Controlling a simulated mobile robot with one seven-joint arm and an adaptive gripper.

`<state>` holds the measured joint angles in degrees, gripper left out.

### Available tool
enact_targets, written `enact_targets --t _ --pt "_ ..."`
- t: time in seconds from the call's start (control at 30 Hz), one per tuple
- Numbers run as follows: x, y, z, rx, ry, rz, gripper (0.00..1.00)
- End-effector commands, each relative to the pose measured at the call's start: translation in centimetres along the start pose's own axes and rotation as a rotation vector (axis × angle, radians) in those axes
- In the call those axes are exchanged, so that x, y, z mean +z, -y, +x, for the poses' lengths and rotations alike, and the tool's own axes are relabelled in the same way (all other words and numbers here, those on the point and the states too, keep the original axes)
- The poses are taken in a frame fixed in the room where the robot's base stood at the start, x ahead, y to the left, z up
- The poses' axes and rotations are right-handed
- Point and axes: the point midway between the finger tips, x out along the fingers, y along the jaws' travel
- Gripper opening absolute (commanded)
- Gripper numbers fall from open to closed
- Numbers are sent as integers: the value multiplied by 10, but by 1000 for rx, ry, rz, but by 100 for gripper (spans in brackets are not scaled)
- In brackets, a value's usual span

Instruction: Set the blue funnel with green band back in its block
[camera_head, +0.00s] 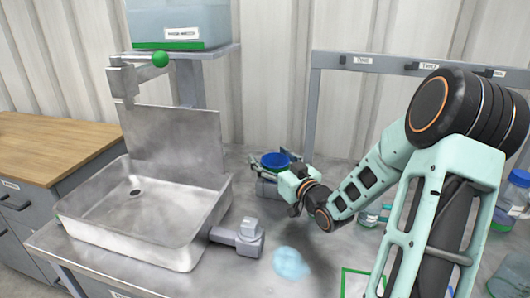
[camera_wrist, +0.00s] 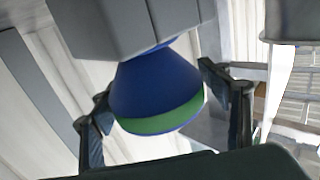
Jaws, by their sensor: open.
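The blue funnel with green band (camera_head: 274,160) stands wide end up at the grey block (camera_head: 266,186), beside the sink. In the wrist view the funnel (camera_wrist: 155,88) hangs upside down in the picture, its green band toward my gripper and its narrow end against the grey block (camera_wrist: 130,22). The narrow tip is hidden, so I cannot tell how deep it sits. My gripper (camera_wrist: 153,84) is open, with one finger on each side of the funnel; I see a gap at the right finger. In the head view my gripper (camera_head: 292,184) partly covers the block.
A steel sink (camera_head: 150,215) with a raised back panel stands left of the block, and a grey valve (camera_head: 240,236) juts out from it. A light blue puddle (camera_head: 291,263) lies on the bench in front. Small jars (camera_head: 369,217) stand behind my arm. A grey frame rises at the back.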

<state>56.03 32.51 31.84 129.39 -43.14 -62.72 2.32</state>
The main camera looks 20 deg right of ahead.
Motion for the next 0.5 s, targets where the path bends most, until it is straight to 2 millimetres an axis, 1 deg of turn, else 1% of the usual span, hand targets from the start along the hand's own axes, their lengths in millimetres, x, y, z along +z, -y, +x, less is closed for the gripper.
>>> enact_targets --t 0.03,0.2,0.33,0.5 --pt "0 1 -12 2 3 -1 70" --pt "0 1 -46 2 2 -1 70" --pt "1 1 -64 2 2 0 70" --pt "1 2 -74 0 0 1 70"
